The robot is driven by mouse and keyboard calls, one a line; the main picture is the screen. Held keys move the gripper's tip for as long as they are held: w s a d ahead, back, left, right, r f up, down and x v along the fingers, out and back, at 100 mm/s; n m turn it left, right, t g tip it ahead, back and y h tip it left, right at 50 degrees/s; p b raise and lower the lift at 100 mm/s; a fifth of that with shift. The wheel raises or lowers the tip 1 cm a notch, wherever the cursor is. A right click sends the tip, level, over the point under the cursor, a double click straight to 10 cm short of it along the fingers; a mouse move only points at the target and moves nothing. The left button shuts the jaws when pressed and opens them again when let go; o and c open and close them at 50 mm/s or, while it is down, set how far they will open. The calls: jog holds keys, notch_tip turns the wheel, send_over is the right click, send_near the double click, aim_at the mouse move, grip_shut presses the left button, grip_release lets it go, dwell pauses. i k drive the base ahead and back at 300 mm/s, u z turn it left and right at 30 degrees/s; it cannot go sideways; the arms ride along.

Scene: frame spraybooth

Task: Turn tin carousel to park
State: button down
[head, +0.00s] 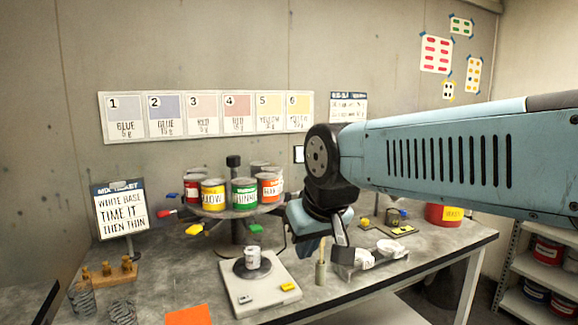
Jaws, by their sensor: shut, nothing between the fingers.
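The tin carousel (218,213) stands on the bench, a round grey turntable on a central post. Several tins ride on it, among them a yellow one (213,195), a green one (244,194) and an orange-red one (268,188). Coloured tabs stick out from its rim, including red (167,213), yellow (194,230) and green (255,228). I cannot make out a park mark. My gripper (341,245) points down just right of the carousel, shut and empty. My wrist hides part of the bench behind it; I cannot tell whether it touches the carousel.
A white scale (262,289) with a small tin (252,257) stands in front of the carousel. A brush in a holder (320,272) and a grey tray with white items (370,260) are near my gripper. A sign (119,212) and wooden rack (107,274) stand left.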

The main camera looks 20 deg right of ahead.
aim_at(216, 200)
jog(key=k, duration=1.3)
jog(key=z, duration=0.55)
jog(key=i, duration=2)
jog(key=u, duration=0.55)
